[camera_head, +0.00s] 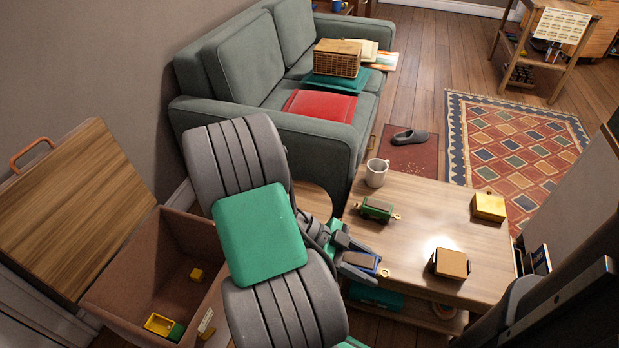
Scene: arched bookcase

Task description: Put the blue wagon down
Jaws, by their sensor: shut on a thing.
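My gripper (358,263) is shut on the blue wagon (368,264) at the left front edge of the wooden coffee table (412,230). Only part of the wagon shows: some blue, a wooden top and a brass-coloured ring at its right end. The gripper fingers hide the rest. I cannot tell whether the wagon touches the tabletop or hangs just above it or beside its edge. A green wagon (376,209) stands on the table behind it.
A mug (376,172), a yellow block-like thing (488,206) and a brown block (450,264) stand on the table; its middle is clear. An open toy chest (130,290) holds several yellow and green pieces. A grey sofa (235,60) stands behind.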

